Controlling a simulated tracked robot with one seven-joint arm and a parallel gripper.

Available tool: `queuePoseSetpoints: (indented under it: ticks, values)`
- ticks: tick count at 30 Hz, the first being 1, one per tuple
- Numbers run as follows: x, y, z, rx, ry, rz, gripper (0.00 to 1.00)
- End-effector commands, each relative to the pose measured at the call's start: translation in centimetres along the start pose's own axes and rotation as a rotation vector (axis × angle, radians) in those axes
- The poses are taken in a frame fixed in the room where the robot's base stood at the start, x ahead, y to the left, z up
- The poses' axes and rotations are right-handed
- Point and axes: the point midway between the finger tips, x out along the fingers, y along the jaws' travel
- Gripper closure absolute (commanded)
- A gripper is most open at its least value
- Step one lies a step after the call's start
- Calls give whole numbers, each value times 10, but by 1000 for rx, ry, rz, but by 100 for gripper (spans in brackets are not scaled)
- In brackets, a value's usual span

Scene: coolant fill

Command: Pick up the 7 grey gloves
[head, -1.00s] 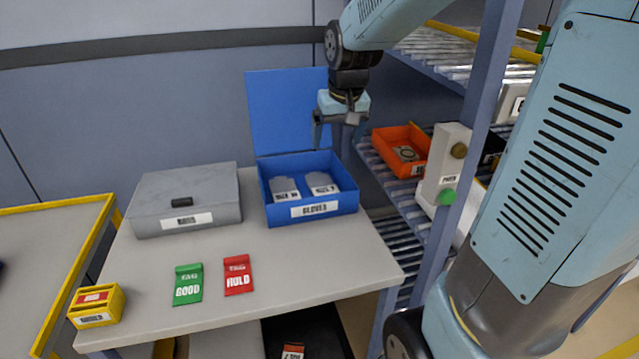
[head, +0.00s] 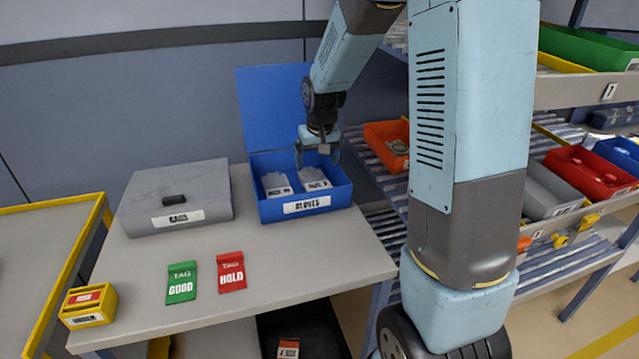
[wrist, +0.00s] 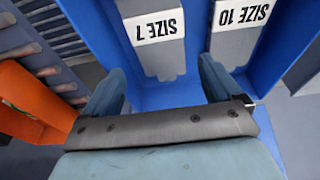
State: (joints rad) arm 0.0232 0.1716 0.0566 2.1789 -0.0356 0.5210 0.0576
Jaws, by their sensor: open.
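Two grey gloves lie side by side in the open blue bin labelled GLOVES (head: 305,207). The grey glove marked SIZE 7 (head: 313,176) is on the right in the head view. In the wrist view its label (wrist: 155,27) is upside down, left of centre. The grey glove marked SIZE 10 (head: 276,184) lies to its left; in the wrist view it (wrist: 232,45) is on the right. My gripper (head: 318,163) is open and empty above the back of the bin. In the wrist view my gripper's fingers (wrist: 161,75) are spread, apart from both gloves.
The bin's blue lid (head: 270,105) stands raised behind it. A closed grey case (head: 178,190) is left of the bin. A green GOOD tag (head: 182,282) and a red HOLD tag (head: 231,270) lie in front. An orange bin (head: 387,140) is on the rack at right.

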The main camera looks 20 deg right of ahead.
Motion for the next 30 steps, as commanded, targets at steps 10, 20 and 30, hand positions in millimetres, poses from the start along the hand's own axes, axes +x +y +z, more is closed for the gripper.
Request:
queuePoseSetpoints:
  ticks: [10, 20, 30]
  values:
    - [24, 0, 2, 1, -3, 0, 8]
    - [63, 1, 5, 2, -2, 0, 8]
    - [66, 1, 4, 2, 1, 0, 10]
